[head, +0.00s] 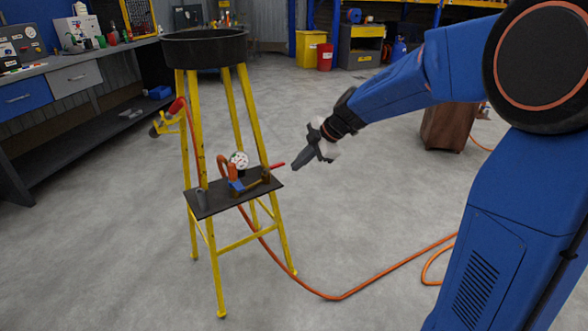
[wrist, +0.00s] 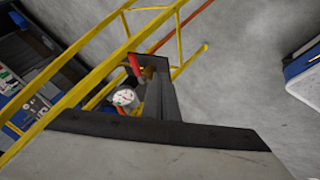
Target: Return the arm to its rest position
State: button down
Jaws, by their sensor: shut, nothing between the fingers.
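My gripper (head: 305,160) is shut and empty. It hangs in the air to the right of the yellow stand, apart from it, at the end of my blue arm. In the wrist view the dark fingers of my gripper (wrist: 162,100) are together and point toward the stand. The yellow stand (head: 250,105) has a black round top (head: 205,50) and a dark lower shelf (head: 215,203). On the shelf are a round white gauge (head: 239,159), an orange-red curved part (head: 223,168) and a red lever. The gauge also shows in the wrist view (wrist: 124,97).
An orange hose (head: 335,298) runs over the floor from the stand to the right. A yellow nozzle with a red end (head: 172,118) hangs at the stand's left. A workbench (head: 60,80) stands at the left and a brown box (head: 449,127) behind my arm. The front floor is mostly clear.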

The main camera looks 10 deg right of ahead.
jog(key=v, duration=0.5)
jog(key=s+d+r+m+h, duration=0.1)
jog(key=s+d+m, duration=0.3)
jog(key=s, duration=0.5)
jog(key=s+d+r+m+h, duration=0.15)
jog(key=s+m, duration=0.35)
jog(key=s, duration=0.5)
jog(key=s+d+f+m+h, duration=0.2)
jog(key=s+m, duration=0.3)
jog(key=s, duration=0.3)
jog(key=s+d+f+m+h, duration=0.1)
jog(key=s+d+f+m, duration=0.2)
jog(key=s+d+m, duration=0.2)
jog(key=s+m, duration=0.1)
jog(key=s, duration=0.2)
jog(key=shift+s+f+t+h, duration=0.35)
jog(key=shift+f+t, duration=0.05)
